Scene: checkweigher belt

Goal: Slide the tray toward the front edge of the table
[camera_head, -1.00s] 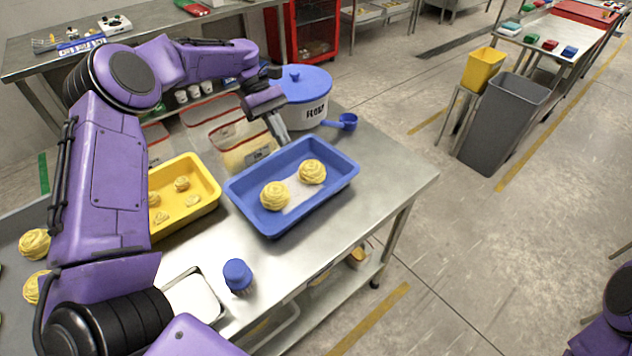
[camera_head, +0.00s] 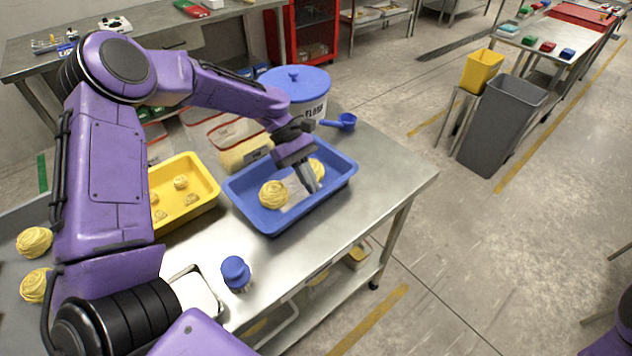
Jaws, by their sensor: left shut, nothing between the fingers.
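The blue tray (camera_head: 262,222) lies on the steel table (camera_head: 385,196), with its near long side close to the table's front edge. Two yellow pastry swirls sit in it on a white sheet: the left pastry (camera_head: 272,194) shows whole, and the right pastry (camera_head: 318,168) is partly hidden behind my gripper. My left gripper (camera_head: 311,187) is shut and empty. Its fingers point down over the inside of the blue tray, between the two pastries. I cannot tell whether the fingertips touch the tray floor. My right gripper is out of view.
A yellow tray (camera_head: 212,196) with small pastries stands left of the blue tray. A blue-lidded flour tub (camera_head: 308,108) and blue scoop (camera_head: 347,121) stand behind it. A blue-topped brush (camera_head: 236,272) stands near the front edge. The table's right end is clear.

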